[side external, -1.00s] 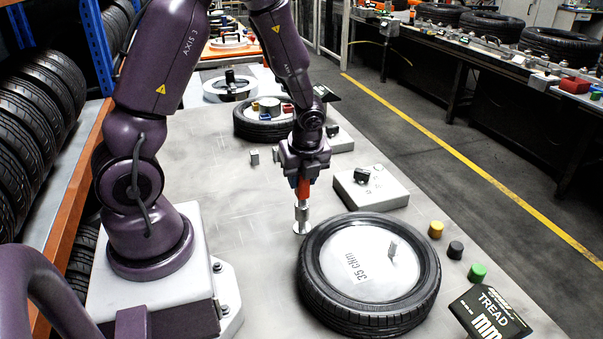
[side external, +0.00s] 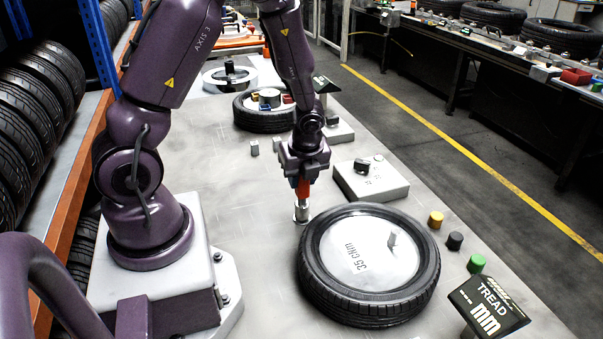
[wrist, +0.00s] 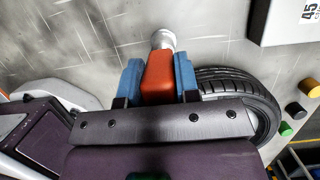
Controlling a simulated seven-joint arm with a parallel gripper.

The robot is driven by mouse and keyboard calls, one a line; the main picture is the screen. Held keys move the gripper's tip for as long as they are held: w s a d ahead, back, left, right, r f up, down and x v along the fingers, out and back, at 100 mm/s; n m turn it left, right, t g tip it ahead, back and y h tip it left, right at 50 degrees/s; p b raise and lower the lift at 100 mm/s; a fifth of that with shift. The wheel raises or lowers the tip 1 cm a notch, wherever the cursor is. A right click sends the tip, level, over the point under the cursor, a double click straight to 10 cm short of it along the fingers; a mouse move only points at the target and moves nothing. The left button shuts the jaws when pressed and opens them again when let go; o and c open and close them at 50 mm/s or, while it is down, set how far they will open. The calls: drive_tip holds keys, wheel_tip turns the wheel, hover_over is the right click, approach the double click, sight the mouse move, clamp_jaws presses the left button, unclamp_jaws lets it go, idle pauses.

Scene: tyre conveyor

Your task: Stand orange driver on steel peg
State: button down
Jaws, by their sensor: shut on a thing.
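The orange driver (side external: 302,188) is held upright between the jaws of my gripper (side external: 303,178). In the wrist view, the blue fingers (wrist: 158,80) close on both sides of the orange driver (wrist: 158,78). The steel peg (side external: 301,213) stands on the bench directly below the driver, left of the large tyre. The driver's lower end meets the steel part in the side view. The wrist view shows a round steel end (wrist: 162,39) just past the driver. I cannot tell how far the two overlap.
A large tyre (side external: 315,292) with a pale disc lies close at the right. A grey block (side external: 370,184) with a black knob sits behind it. Yellow (side external: 435,219), black (side external: 455,241) and green (side external: 476,263) cylinders stand beyond the tyre. Bare bench lies left of the peg.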

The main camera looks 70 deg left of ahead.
drive_tip(key=shift+f, duration=0.1)
drive_tip(key=c, duration=0.8)
unclamp_jaws()
drive_tip(key=v, duration=1.3)
drive_tip(key=s+d+r+n+t+h, duration=0.1)
drive_tip(key=s+d+r+n+t, duration=0.1)
drive_tip(key=n, duration=0.4)
drive_tip(key=s+d+r+n+t+h, duration=0.1)
drive_tip(key=s+d+r+n, duration=0.3)
drive_tip(key=d+r+n, duration=0.1)
drive_tip(key=s+d+r+n+t+h, duration=0.1)
drive_tip(key=s+d+r+n+t, duration=0.1)
drive_tip(key=r+n, duration=0.4)
drive_tip(key=shift+s+d+r+n+t, duration=0.15)
drive_tip(key=shift+s+d+n, duration=0.15)
drive_tip(key=shift+d, duration=0.3)
drive_tip(key=shift+s+d+f+n+t, duration=0.1)
drive_tip(key=shift+s+d+n+t, duration=0.1)
drive_tip(key=shift+s+d, duration=0.3)
